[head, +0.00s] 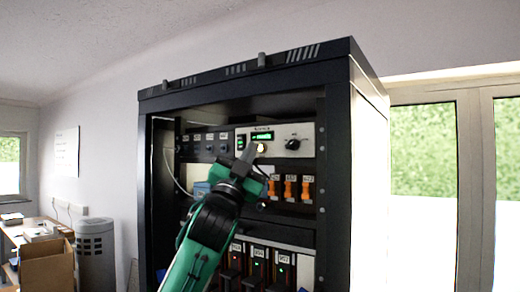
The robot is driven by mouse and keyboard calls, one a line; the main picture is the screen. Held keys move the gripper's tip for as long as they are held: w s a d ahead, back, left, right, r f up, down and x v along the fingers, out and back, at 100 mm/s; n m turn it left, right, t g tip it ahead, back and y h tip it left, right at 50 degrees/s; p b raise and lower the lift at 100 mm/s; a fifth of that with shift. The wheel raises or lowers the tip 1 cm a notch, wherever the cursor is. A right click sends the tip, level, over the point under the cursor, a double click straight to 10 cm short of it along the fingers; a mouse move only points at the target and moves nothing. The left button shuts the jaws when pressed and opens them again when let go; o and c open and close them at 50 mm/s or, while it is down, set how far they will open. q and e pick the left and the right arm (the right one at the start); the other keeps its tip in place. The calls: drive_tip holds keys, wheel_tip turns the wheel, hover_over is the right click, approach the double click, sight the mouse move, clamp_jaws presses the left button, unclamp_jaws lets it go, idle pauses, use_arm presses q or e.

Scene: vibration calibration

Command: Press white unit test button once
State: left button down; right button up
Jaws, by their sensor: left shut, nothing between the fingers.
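The white unit (297,131) is set in the upper part of a black rack. It has a small green-lit display (263,136) and a black knob (293,144). A round, pale yellowish button (261,147) shows below the display. My left gripper (248,152) is shut and empty, with its tips in front of the unit's lower left, just left of the button. I cannot tell whether the tips touch the panel. The gripper and arm hide part of the unit's lower left. My right gripper is out of view.
The black rack (338,190) frames the unit on both sides. Orange switches (290,187) sit below it and dark modules with red and green lights (258,268) lower down. A cardboard box (47,268) stands far left.

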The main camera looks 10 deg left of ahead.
use_arm(q)
drive_tip(key=shift+s+a, duration=0.3)
drive_tip(key=shift+s, duration=0.5)
drive_tip(key=shift+s+a, duration=0.25)
drive_tip(key=shift+s, duration=0.5)
drive_tip(key=shift+s+a, duration=0.3)
drive_tip(key=shift+s, duration=0.5)
